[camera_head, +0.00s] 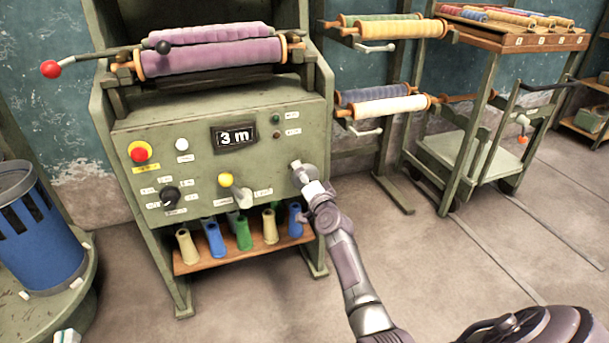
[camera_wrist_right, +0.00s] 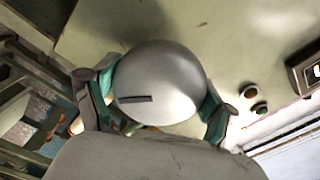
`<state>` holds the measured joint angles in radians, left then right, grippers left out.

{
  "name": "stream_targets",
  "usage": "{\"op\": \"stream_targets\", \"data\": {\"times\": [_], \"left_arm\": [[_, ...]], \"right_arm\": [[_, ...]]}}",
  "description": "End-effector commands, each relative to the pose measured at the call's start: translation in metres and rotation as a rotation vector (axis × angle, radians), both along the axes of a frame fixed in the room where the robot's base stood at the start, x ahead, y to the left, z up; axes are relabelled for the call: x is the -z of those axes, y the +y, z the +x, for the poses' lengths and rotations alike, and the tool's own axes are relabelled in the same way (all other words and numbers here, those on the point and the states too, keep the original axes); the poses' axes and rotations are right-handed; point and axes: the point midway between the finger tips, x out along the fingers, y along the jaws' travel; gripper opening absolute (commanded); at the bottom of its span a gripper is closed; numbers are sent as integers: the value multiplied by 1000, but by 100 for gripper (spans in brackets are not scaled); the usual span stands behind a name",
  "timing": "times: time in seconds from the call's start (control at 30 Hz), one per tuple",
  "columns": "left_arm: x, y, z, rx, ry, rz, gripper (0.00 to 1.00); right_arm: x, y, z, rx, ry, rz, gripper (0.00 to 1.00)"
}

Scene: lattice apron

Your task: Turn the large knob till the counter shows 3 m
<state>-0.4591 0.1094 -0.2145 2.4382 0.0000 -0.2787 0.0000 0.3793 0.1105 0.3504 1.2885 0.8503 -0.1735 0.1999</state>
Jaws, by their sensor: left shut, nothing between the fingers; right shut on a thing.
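The grey counter (camera_head: 235,137) on the machine's green panel reads 3 m. My right gripper (camera_head: 308,183) is at the lower right of the panel. In the right wrist view its fingers (camera_wrist_right: 156,102) are shut on the large knob (camera_wrist_right: 160,72), one on each side. The knob is round and grey with a dark slot mark. In the head view the gripper mostly hides it.
A purple roll (camera_head: 210,58) lies above. Several coloured tubes stand on a wooden shelf (camera_head: 240,255) below. A blue bin (camera_head: 40,235) stands left; a cart (camera_head: 470,150) right.

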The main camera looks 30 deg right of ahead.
Motion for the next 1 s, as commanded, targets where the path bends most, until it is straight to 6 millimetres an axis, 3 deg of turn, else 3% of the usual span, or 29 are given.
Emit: {"op": "stream_targets", "data": {"times": [0.77, 0.8, 0.9, 1.0], "left_arm": [[9, 1, 0, -3, 56, 14, 0], [9, 1, 0, -3, 56, 14, 0], [9, 1, 0, -3, 56, 14, 0], [9, 1, 0, -3, 56, 14, 0]], "right_arm": [[0, -1, 0, 2, -26, 105, 49], [0, -1, 0, 2, -26, 105, 87], [0, -1, 0, 2, -26, 105, 100], [0, -1, 0, 2, -26, 105, 100]]}}
